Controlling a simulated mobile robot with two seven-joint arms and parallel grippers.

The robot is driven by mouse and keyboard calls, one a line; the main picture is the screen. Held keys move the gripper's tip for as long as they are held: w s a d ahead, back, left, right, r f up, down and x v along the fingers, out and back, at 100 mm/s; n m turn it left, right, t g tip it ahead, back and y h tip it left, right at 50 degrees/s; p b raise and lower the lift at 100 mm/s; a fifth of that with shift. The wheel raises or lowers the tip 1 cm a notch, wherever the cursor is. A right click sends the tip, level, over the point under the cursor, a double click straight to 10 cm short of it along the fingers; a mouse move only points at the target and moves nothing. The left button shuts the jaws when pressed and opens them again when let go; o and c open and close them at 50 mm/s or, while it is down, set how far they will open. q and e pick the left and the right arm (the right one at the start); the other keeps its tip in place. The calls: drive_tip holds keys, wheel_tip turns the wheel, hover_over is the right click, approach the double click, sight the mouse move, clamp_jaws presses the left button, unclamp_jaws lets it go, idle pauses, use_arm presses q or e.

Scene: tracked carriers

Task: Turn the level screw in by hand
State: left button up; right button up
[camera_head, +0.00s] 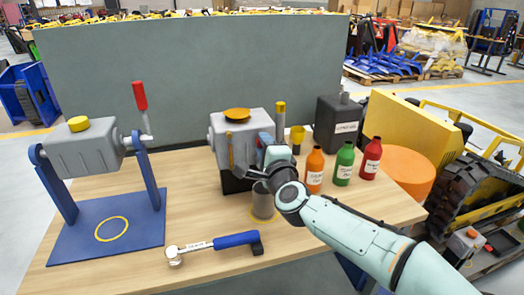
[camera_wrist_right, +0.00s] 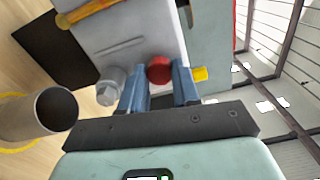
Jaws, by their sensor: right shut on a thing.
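A grey gear housing (camera_head: 228,132) with an orange cap (camera_head: 237,114) stands on a black block near the middle of the table. My right gripper (camera_head: 264,143) is at the housing's right side. In the right wrist view, the blue fingers of the gripper (camera_wrist_right: 160,82) are shut on a small round red screw head (camera_wrist_right: 159,68), which I take to be the level screw. It sits at the grey housing face (camera_wrist_right: 125,35). A grey hex plug (camera_wrist_right: 108,88) is beside the fingers. The screw's thread is hidden, and its depth cannot be told. My left gripper is not in view.
A grey cup (camera_head: 263,204) stands below my right wrist. A blue-handled wrench (camera_head: 215,244) lies in front. Orange (camera_head: 314,172), green (camera_head: 343,166) and red (camera_head: 370,160) bottles stand right. A blue stand (camera_head: 70,240) holds another housing at left.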

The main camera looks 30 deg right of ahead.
drive_tip(key=m+b, duration=0.5)
drive_tip(key=m, duration=0.2)
drive_tip(key=shift+f+m+b, duration=0.1)
drive_tip(key=shift+m+b, duration=0.2)
drive_tip(key=shift+m, duration=1.1)
drive_tip(key=o, duration=0.9)
drive_tip(key=shift+p, duration=0.3)
